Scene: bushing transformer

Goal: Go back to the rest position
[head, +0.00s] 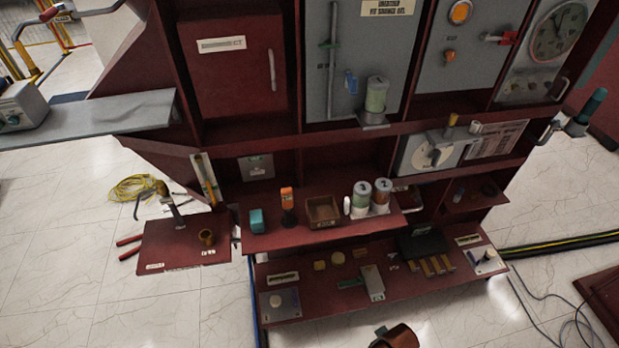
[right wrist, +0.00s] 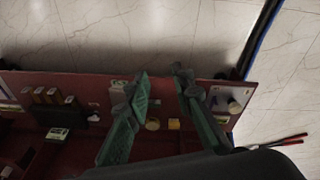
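My right gripper (right wrist: 160,82) shows in the right wrist view with its two green fingers apart. Shelf and floor show through the gap, and nothing is held between the fingers. It hangs over the front part of the dark red lower shelf, which also shows in the head view (head: 325,307). Small yellow blocks (right wrist: 174,123) lie on the shelf, behind the fingers in the wrist view. The right gripper cannot be made out in the head view. My left gripper is in neither view.
A dark red cabinet (head: 350,143) with shelves, cans and tools fills the head view. A side tray (head: 165,255) juts out left. Red-handled pliers (head: 128,247) and a yellow cable coil (head: 137,187) lie on the floor. A brown round object (head: 397,337) shows at the bottom edge.

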